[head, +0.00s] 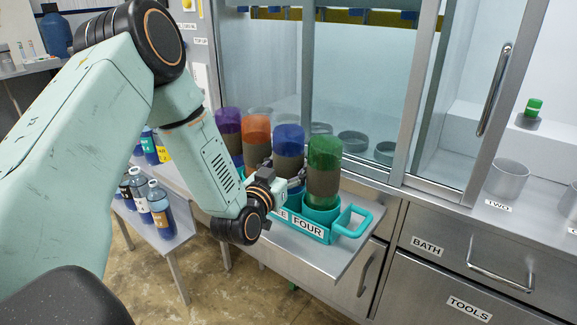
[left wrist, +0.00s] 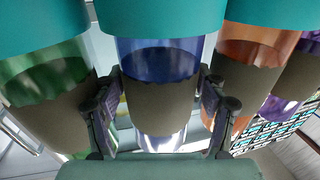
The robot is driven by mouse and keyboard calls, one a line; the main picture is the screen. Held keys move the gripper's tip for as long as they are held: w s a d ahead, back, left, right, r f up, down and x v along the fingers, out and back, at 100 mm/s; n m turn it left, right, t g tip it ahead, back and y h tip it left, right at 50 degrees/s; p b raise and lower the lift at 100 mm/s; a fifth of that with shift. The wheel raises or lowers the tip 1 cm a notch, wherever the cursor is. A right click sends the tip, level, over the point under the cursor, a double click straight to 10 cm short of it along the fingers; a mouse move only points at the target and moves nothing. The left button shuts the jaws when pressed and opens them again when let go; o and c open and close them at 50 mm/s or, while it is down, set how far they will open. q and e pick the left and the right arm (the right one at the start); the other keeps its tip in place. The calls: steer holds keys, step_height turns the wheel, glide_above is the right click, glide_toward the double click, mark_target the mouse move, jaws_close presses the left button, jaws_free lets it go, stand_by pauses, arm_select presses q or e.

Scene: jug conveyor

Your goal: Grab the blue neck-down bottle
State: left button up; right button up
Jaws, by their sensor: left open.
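The blue neck-down bottle (head: 288,140) stands in a teal carrier (head: 350,224), between the orange bottle (head: 256,130) and the green bottle (head: 324,155). It has a blue top section and a grey-brown band. My left gripper (head: 290,184) is at its band, partly hidden behind my wrist. In the left wrist view, the blue bottle (left wrist: 160,62) is in the middle, with one finger of my left gripper (left wrist: 158,100) on each side. The jaws are open; whether either finger touches the bottle I cannot tell. My right gripper is not in view.
A purple bottle (head: 228,128) stands left of the orange one. The green and orange neighbours leave narrow gaps beside the fingers. A glass-fronted cabinet (head: 350,90) is behind the carrier. Several labelled bottles (head: 160,207) stand on a lower bench at left.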

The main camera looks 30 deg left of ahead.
arm_select(q)
steer(key=shift+a, duration=0.25)
steer(key=c, duration=0.4)
steer(key=shift+d, duration=0.25)
steer(key=c, duration=0.4)
steer(key=shift+a, duration=0.1)
step_height(320, 180, up, 17)
steer(key=p, duration=0.5)
steer(key=shift+r, duration=0.1)
steer(key=shift+r+p, duration=0.25)
steer(key=shift+p, duration=0.05)
steer(key=shift+s, duration=0.15)
